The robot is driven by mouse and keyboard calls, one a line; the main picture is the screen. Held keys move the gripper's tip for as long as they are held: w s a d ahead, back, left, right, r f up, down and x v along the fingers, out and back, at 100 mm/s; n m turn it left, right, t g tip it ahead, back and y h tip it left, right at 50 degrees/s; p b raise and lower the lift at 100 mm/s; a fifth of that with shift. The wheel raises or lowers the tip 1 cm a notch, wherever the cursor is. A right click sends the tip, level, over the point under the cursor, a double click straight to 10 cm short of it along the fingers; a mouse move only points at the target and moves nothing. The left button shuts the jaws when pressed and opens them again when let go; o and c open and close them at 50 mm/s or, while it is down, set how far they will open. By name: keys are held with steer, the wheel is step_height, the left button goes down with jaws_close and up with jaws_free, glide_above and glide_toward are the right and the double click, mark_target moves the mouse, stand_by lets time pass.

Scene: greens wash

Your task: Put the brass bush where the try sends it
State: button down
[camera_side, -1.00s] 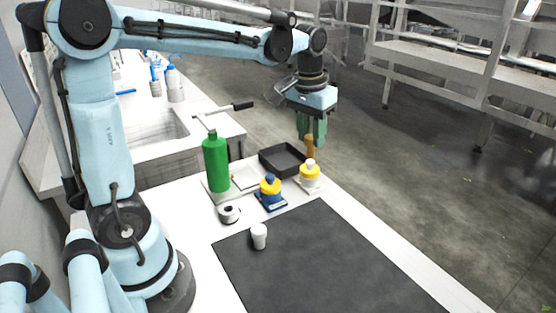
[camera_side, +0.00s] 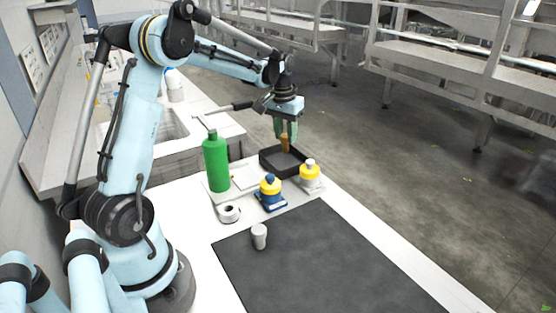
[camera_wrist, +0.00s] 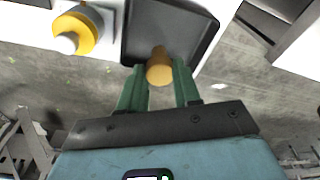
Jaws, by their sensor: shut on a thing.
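My gripper (camera_side: 286,132) is shut on the brass bush (camera_side: 285,144), a small golden-brown cylinder held roughly upright. In the wrist view the bush (camera_wrist: 159,68) sits between the green fingers, in front of the dark tray. The black tray (camera_side: 272,166) is open-topped and shallow, at the table's far edge. In the side view the bush is over the tray. I cannot tell whether its lower end is inside the tray. No other thing shows in the tray.
A yellow-and-white piece on a white base (camera_side: 310,174) and a yellow-and-blue piece on a blue base (camera_side: 270,192) stand before the tray. A green bottle (camera_side: 216,163), a white ring-shaped thing (camera_side: 229,212) and a white cup (camera_side: 259,236) stand nearby. The dark mat (camera_side: 320,260) is otherwise clear.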

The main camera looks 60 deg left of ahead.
steer(key=shift+a+f, duration=0.45)
steer(key=shift+a, duration=0.05)
steer(key=shift+f, duration=1.9)
steer(key=c, duration=0.8)
jaws_free()
steer(key=shift+f, duration=0.15)
